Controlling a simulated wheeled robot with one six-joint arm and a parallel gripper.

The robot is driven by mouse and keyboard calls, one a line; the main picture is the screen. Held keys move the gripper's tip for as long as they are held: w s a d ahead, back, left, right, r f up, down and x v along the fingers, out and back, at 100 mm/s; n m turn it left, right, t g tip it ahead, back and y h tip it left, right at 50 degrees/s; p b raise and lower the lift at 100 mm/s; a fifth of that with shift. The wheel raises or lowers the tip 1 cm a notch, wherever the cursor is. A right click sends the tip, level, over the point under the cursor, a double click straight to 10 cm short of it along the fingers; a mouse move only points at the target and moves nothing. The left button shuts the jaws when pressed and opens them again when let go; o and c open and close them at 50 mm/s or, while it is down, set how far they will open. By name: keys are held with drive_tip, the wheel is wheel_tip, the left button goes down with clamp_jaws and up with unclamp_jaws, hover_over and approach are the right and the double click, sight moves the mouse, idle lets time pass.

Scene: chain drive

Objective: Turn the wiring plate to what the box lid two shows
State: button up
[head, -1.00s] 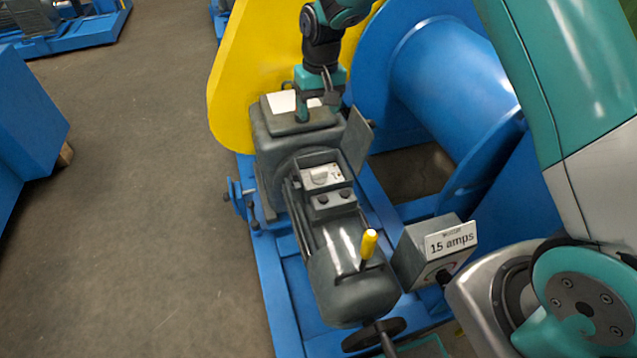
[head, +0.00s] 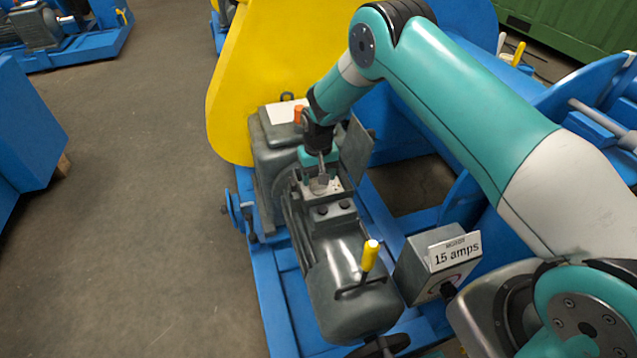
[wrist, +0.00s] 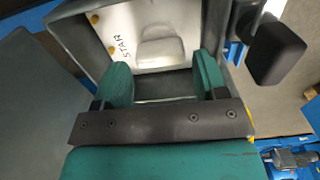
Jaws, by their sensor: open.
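The wiring plate (wrist: 125,55) is a pale plate inside the open grey box on the motor, marked STAR, with a raised grip (wrist: 162,48) at its middle. In the head view the plate (head: 336,185) is mostly hidden by my gripper (head: 320,172). In the wrist view my gripper (wrist: 162,82) is open, its teal fingers apart on either side of the space below the grip; I cannot tell whether they touch it. A grey lid-like panel (head: 357,147) stands open beside the box; no marking on it is readable, and I cannot tell which is box lid two.
The grey motor (head: 345,265) has a yellow-handled lever (head: 370,254). A box with a "15 amps" sign (head: 455,250) stands to its right. A yellow guard (head: 235,90) rises behind. A white sheet (head: 280,112) and an orange piece lie behind the plate. Floor at left is clear.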

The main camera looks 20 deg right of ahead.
drive_tip(key=shift+f, duration=1.45)
drive_tip(key=shift+c, duration=0.5)
drive_tip(key=c, duration=0.6)
drive_tip(key=shift+o, duration=0.3)
